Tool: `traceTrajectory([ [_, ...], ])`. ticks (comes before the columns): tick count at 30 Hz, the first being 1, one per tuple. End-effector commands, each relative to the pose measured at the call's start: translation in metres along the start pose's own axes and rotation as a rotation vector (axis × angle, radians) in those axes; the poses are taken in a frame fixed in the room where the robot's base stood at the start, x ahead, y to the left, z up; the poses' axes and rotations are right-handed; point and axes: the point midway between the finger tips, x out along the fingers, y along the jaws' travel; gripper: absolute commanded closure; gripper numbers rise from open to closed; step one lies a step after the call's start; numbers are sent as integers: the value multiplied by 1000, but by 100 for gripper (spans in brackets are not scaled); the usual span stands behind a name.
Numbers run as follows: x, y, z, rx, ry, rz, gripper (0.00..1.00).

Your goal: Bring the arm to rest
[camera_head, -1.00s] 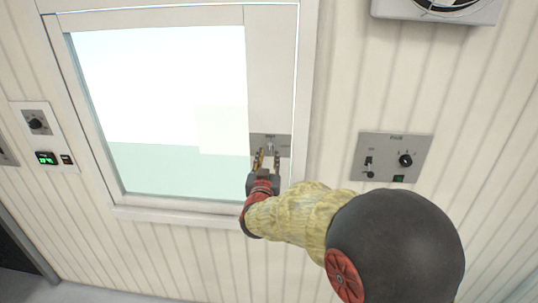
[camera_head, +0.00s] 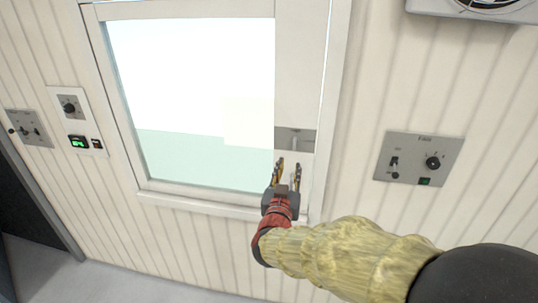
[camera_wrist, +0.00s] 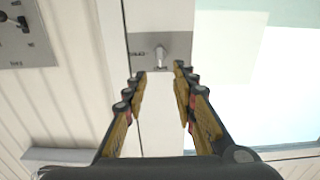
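My gripper (camera_head: 287,166) is open and empty in front of the lower right part of the window frame. In the head view it sits just below a small grey switch plate (camera_head: 306,139) on that frame. In the wrist view my gripper (camera_wrist: 159,74) has its two yellow-and-black fingers spread apart. The plate (camera_wrist: 177,44) with its small lever (camera_wrist: 160,57) lies beyond the fingertips, and the fingers appear apart from the lever. My arm, in a yellowish sleeve, reaches in from the lower right of the head view.
A grey control panel (camera_head: 419,159) with a knob is on the wall at right. A white panel with a knob (camera_head: 69,106) and a grey switch panel (camera_head: 29,129) are at left. A fan unit (camera_head: 480,7) hangs at top right. Open floor (camera_head: 110,275) shows at lower left.

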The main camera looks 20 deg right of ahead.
Motion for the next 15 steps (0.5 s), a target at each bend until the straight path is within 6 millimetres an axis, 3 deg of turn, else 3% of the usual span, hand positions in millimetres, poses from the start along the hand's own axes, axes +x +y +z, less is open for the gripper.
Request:
traceTrajectory([
  [5,0,0,1,12,-3,-1,73],
  [8,0,-11,16,42,-62,-38,73],
  [11,-8,-35,50,65,-183,-128,73],
  [15,-40,-74,98,76,-407,-296,73],
])
